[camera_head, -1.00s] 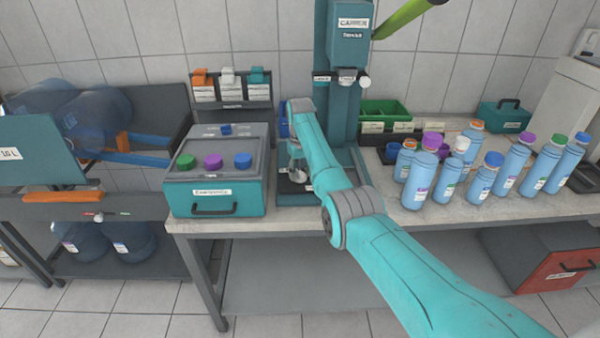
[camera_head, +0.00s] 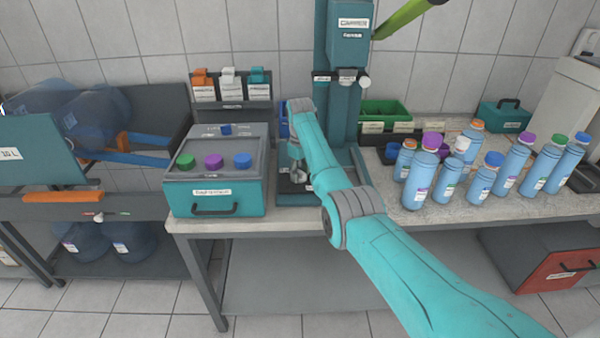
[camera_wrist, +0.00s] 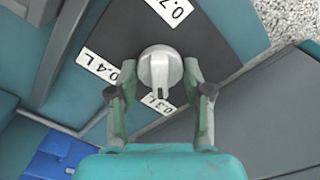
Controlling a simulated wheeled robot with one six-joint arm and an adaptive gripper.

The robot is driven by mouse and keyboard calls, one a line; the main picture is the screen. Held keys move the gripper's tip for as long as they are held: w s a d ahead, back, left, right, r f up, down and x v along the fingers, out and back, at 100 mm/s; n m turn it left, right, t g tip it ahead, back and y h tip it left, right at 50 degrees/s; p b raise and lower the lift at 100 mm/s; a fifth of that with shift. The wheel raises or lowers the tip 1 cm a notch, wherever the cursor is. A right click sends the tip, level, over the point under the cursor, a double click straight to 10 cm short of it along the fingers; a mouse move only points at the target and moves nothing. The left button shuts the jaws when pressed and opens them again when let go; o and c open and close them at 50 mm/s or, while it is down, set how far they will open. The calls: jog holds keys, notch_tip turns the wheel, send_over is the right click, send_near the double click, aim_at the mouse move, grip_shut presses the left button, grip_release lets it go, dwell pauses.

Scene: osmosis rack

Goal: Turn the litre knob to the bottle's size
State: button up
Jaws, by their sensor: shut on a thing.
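A light grey round knob (camera_wrist: 160,68) sits on a dark plate (camera_wrist: 205,38) in the wrist view. Labels lie around it: 0.4 L (camera_wrist: 98,65) at the left, 0.3 L (camera_wrist: 155,102) below, and a partly cut-off 0.7 label (camera_wrist: 170,10) above. The knob's raised ridge points down the picture, toward the 0.3 L label. My gripper (camera_wrist: 159,75) is shut on the knob, one finger on each side. In the head view, my gripper (camera_head: 297,172) is at the base of the teal capper (camera_head: 346,100), and the knob cannot be made out there.
A teal box (camera_head: 213,198) with green, purple and blue caps stands left of the capper. Several blue bottles (camera_head: 421,182) with coloured caps stand on the right of the bench. Large bottles lie on a rack at far left.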

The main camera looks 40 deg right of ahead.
aim_at(300, 171)
jog(key=o, duration=1.2)
jog(key=shift+c, duration=0.2)
notch_tip(300, 171, up, 12)
